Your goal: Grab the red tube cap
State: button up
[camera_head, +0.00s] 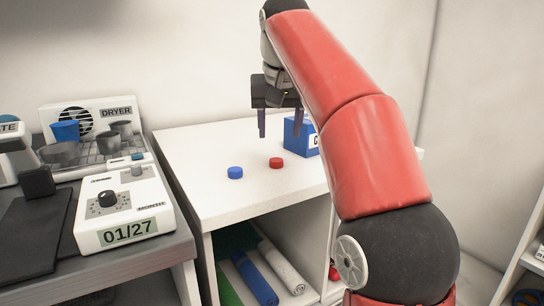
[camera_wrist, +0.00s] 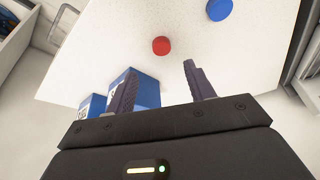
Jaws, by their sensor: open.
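The red tube cap (camera_head: 276,162) lies flat on the white cabinet top (camera_head: 215,205). It also shows in the wrist view (camera_wrist: 161,45), beyond my fingertips and roughly between them. My gripper (camera_head: 280,133) points down above the cabinet top, behind the red cap in the head view. Its two dark fingers are apart and hold nothing. In the wrist view my gripper (camera_wrist: 160,72) also shows open, with the white surface between its fingers. A blue cap (camera_head: 235,172) lies to the left of the red cap, apart from it.
A blue box (camera_head: 300,138) stands right of the red cap, partly hidden by my arm. The wrist view shows blue boxes (camera_wrist: 146,92) close to one finger. A dryer (camera_head: 100,135) and a date dial device (camera_head: 125,205) stand on the grey counter at left.

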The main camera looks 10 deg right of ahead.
aim_at(277, 160)
jog(key=shift+w+d+f, duration=0.1)
jog(key=shift+w+f, duration=0.45)
jog(key=shift+f, duration=0.45)
jog(key=x, duration=0.1)
jog(key=b+x, duration=0.1)
jog(key=x, duration=0.2)
jog(key=shift+s+a+f+b, duration=0.2)
jog(key=shift+s+f+b, duration=0.1)
jog(key=shift+b, duration=0.1)
jog(key=shift+w+f, duration=0.25)
jog(key=shift+f, duration=0.25)
jog(key=c, duration=1.1)
